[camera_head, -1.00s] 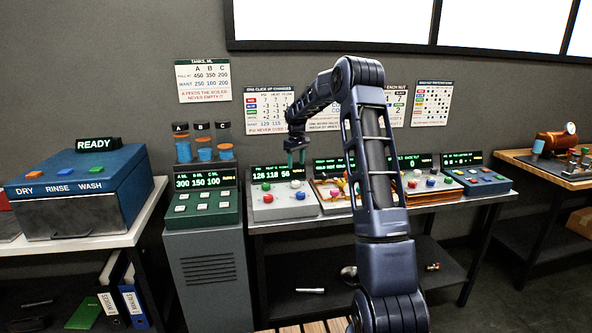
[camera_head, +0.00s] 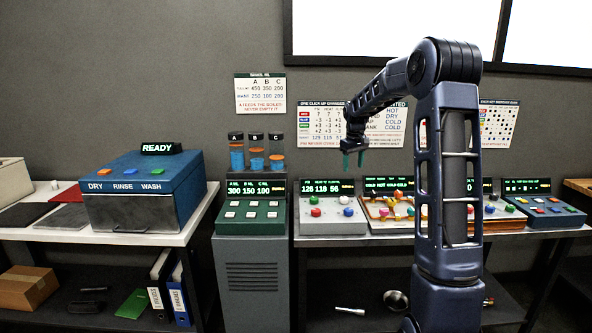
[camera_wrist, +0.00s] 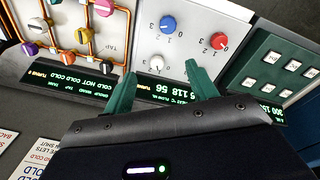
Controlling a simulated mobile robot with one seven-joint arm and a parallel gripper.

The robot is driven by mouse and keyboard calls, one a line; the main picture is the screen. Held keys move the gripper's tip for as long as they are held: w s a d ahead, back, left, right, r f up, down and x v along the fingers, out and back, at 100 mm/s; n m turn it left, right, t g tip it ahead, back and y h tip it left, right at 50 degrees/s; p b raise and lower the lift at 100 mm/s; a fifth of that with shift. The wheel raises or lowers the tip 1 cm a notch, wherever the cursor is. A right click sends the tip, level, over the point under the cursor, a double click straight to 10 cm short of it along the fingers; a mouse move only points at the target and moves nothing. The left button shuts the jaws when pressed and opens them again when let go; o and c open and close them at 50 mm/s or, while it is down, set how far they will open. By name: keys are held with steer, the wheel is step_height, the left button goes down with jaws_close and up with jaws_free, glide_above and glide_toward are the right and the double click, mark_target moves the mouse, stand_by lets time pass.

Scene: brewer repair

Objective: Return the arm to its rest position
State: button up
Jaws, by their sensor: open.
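My gripper (camera_head: 354,158) hangs from the raised, bent arm, in front of the wall charts and above the control panels. Its green fingers are apart and empty in the wrist view (camera_wrist: 160,92). The wrist view shows this panel's face (camera_wrist: 190,20) beyond the fingers. The arm hides part of the panels to the right.
A green button panel (camera_head: 251,216) reading 300 150 100 stands left, below three tanks (camera_head: 256,158). A blue washer box (camera_head: 140,190) marked READY is further left. A pipe board (camera_head: 387,210) and a blue panel (camera_head: 545,208) are right. The wall above the washer is bare.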

steer(key=s+d+r+m+t, duration=0.1)
steer(key=s+r, duration=0.3)
steer(key=s, duration=0.7)
steer(key=s+d+r+m+t, duration=0.15)
steer(key=s+r, duration=0.25)
steer(key=s, duration=0.7)
steer(key=s+f+m, duration=0.1)
steer(key=s+f, duration=0.1)
steer(key=s, duration=0.9)
steer(key=s+d+f+m+t, duration=0.1)
steer(key=s+f+m, duration=0.1)
steer(key=s, duration=1)
steer(key=shift+d+f, duration=0.2)
steer(key=shift+f, duration=0.3)
